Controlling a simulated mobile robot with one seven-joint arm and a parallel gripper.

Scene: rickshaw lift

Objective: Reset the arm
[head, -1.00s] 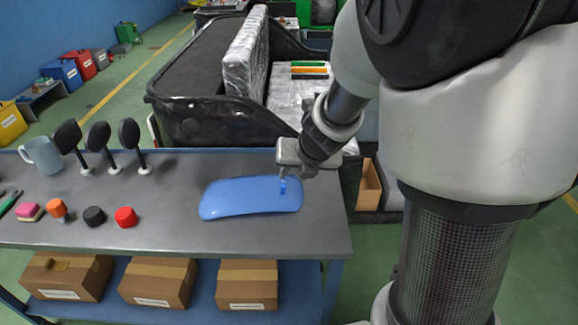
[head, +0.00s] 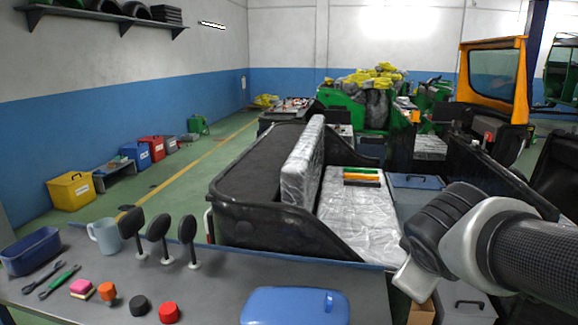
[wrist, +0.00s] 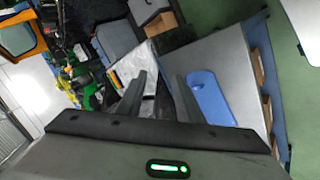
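My gripper (wrist: 160,82) shows in the wrist view with its two dark fingers apart and nothing between them. In the head view its pale body (head: 412,280) hangs at the right, beside the table's right end, and its fingertips are hidden. The arm comes in from the right edge. A smooth blue panel (head: 290,308) lies on the grey table (head: 225,280) at the bottom of the head view, partly cut off. The panel also shows in the wrist view (wrist: 210,100), apart from the fingers.
Three black mirrors (head: 159,228), a light blue mug (head: 106,236), coloured caps (head: 168,312), tools (head: 60,281) and a blue bin (head: 32,251) are on the table's left. A black rickshaw body (head: 265,218) with wrapped panels stands behind.

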